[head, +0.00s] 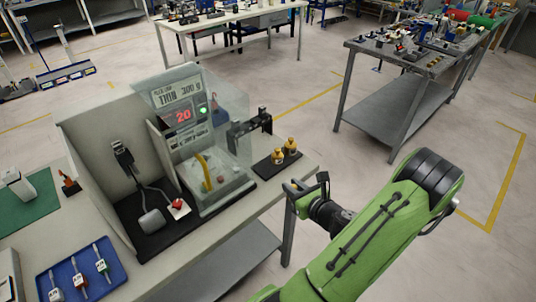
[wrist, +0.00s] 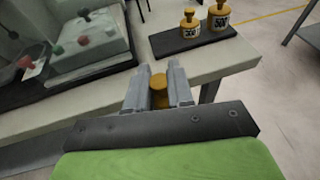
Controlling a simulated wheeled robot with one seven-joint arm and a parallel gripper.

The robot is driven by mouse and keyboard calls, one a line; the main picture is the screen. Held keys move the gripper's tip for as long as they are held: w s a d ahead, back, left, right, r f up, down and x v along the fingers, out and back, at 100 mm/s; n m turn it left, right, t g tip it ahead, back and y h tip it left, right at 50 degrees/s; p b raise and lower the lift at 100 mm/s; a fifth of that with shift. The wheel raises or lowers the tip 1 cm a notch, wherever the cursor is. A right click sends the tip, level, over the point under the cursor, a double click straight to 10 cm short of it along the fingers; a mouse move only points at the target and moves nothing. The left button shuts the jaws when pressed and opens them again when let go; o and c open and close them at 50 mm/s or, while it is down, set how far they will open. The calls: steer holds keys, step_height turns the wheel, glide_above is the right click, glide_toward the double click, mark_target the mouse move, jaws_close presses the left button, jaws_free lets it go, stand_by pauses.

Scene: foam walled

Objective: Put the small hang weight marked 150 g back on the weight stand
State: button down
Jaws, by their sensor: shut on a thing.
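My gripper (wrist: 158,76) is shut on a small brass weight (wrist: 159,82). Its knob shows between the fingers; its marking is hidden. In the head view my gripper (head: 304,188) is just off the table's right edge, and the held weight cannot be made out there. The weight stand is a low black slab (wrist: 168,45) near the table's right corner, also in the head view (head: 262,169). Two larger brass weights, a left one (wrist: 190,27) and a right one (wrist: 219,16), stand upright on it. The slab's left part is bare. The stand is beyond my gripper, to its upper right in the wrist view.
A clear-walled box (head: 228,190) with coloured knobs stands left of the stand. A black bracket (head: 250,128) stands behind the stand. A blue tray (head: 85,272) with tagged tools is at the front left. Open floor lies to the right.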

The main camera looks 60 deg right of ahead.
steer(key=w+d, duration=0.2)
steer(key=w, duration=0.3)
steer(key=w+d, duration=0.2)
steer(key=w, duration=0.2)
steer(key=w+d, duration=0.2)
steer(key=w, duration=0.3)
steer(key=shift+w+d+r, duration=0.1)
steer(key=shift+w+r, duration=0.05)
steer(key=shift+w, duration=0.15)
steer(key=f, duration=0.2)
steer(key=w+f+b, duration=0.1)
steer(key=f, duration=0.1)
steer(key=shift+d, duration=0.25)
steer(key=shift+r, duration=0.1)
steer(key=c, duration=1)
jaws_free()
steer(key=v, duration=1.2)
